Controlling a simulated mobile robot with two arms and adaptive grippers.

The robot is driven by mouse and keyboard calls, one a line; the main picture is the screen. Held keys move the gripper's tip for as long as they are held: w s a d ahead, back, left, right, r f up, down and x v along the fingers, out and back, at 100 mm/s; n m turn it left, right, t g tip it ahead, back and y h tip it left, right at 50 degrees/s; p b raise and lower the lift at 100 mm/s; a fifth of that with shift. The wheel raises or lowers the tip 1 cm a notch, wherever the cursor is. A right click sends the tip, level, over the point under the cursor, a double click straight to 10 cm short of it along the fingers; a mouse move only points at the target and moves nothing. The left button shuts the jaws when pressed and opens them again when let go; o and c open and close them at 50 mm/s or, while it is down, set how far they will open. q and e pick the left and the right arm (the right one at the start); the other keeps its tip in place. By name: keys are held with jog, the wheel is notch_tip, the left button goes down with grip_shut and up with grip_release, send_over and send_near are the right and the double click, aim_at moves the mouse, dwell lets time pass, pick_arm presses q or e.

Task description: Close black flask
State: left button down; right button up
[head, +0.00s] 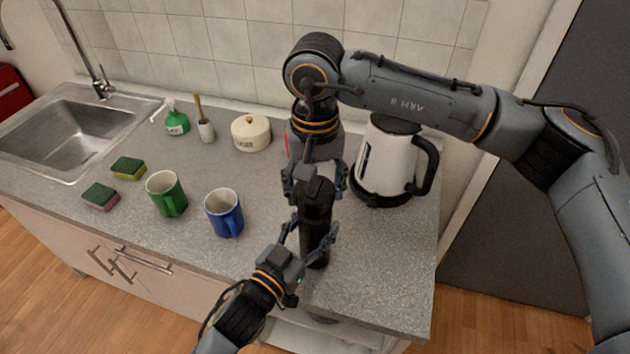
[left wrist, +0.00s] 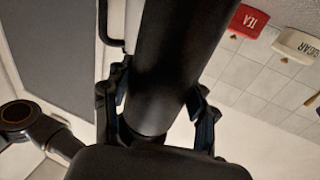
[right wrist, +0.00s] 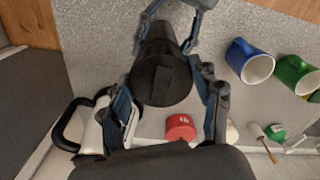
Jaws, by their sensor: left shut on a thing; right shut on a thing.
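The black flask (head: 315,222) stands upright near the counter's front edge in the head view. My left gripper (head: 309,243) is shut around its lower body from the front. The dark body also fills the middle of the left wrist view (left wrist: 180,60), between the fingers. My right gripper (head: 316,183) comes down from above and is shut around the flask's black top. In the right wrist view the round black lid (right wrist: 162,80) shows between the fingers. The seam between lid and body is hidden, so I cannot tell how the lid sits.
A white kettle (head: 387,160) stands close on the right. A blue mug (head: 224,213) and a green mug (head: 166,194) stand to the left. A cream pot (head: 250,132) and a green bottle (head: 176,121) are behind. Two sponges lie near the sink (head: 70,128). A red container (right wrist: 180,126) shows in the right wrist view.

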jog(key=shift+f, duration=0.65)
dwell(0.5)
